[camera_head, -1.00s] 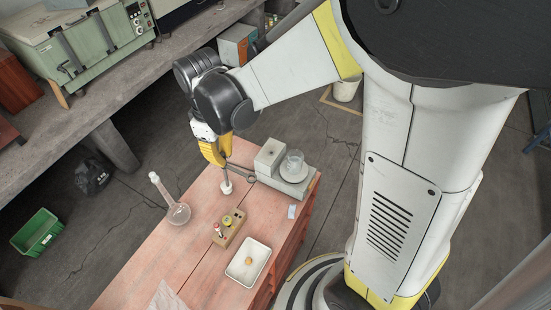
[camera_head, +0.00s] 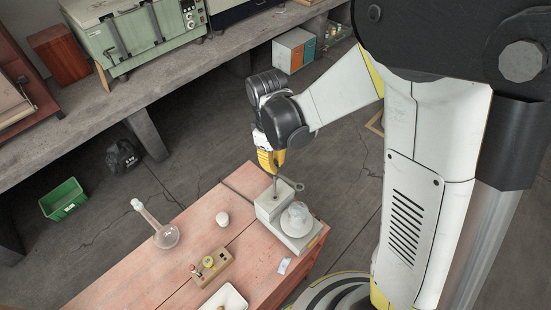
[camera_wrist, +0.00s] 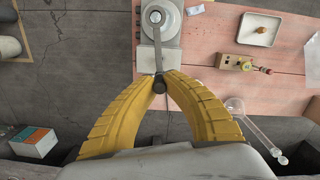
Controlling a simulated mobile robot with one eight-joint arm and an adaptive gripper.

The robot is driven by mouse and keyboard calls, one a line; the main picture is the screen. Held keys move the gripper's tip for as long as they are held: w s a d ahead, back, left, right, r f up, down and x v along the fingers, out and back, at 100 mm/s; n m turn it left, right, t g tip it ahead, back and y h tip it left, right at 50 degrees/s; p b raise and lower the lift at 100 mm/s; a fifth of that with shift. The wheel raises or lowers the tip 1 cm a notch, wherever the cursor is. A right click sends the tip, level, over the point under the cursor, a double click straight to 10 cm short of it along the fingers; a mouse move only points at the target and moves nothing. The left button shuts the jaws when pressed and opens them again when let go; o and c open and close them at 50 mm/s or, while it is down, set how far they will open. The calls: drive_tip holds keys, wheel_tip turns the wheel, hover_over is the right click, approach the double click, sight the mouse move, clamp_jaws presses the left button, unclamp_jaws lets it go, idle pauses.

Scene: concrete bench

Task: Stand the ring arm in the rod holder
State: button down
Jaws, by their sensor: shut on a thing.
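In the wrist view, the yellow fingers (camera_wrist: 160,82) close around the dark rod end, and the arm and ring (camera_wrist: 155,17) reach upward.

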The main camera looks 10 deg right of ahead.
sight(275, 191)
drive_tip(key=shift+w+d+f, duration=0.1)
drive_tip(key=shift+f, duration=0.05)
drive_tip(key=shift+f+b, duration=0.4)
drive_tip(key=shift+f, duration=0.2)
drive_tip(key=shift+f+b, duration=0.4)
drive_tip(key=shift+f, duration=0.55)
drive_tip(key=shift+f+b, duration=0.95)
drive_tip(key=shift+b, duration=0.1)
drive_tip(key=shift+f+b, duration=1.8)
drive_tip(key=shift+b, duration=0.05)
drive_tip(key=c, duration=1)
unclamp_jaws()
drive_tip(key=shift+r, duration=0.1)
